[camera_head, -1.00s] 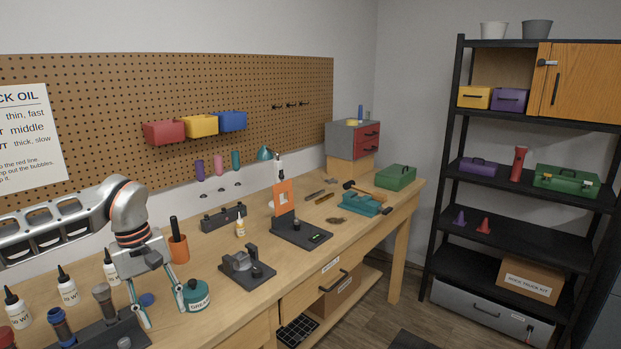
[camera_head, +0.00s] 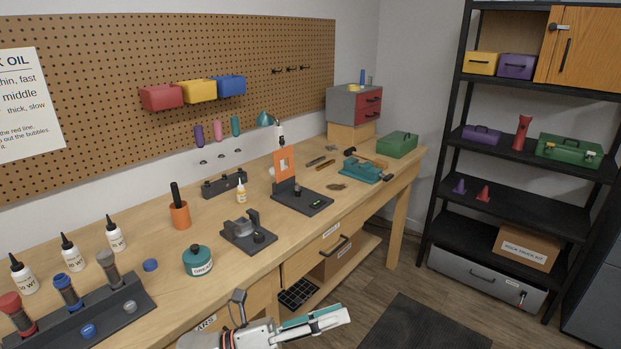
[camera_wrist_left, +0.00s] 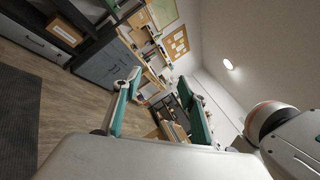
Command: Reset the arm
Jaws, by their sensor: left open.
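My left gripper (camera_head: 320,322) is at the bottom of the head view, in front of the workbench edge. Its fingers point right, and it holds nothing. In the left wrist view its two teal-padded fingers (camera_wrist_left: 159,84) stand apart with nothing between them, and the room appears tilted beyond them. My right gripper is in neither view.
The workbench (camera_head: 140,240) carries an orange cup (camera_head: 180,215), a grease jar (camera_head: 198,262), bottles (camera_head: 72,253) and a dark rack (camera_head: 85,318) at the left. A black shelf unit (camera_head: 525,215) stands at the right. Open floor lies between, with a dark mat (camera_head: 425,325).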

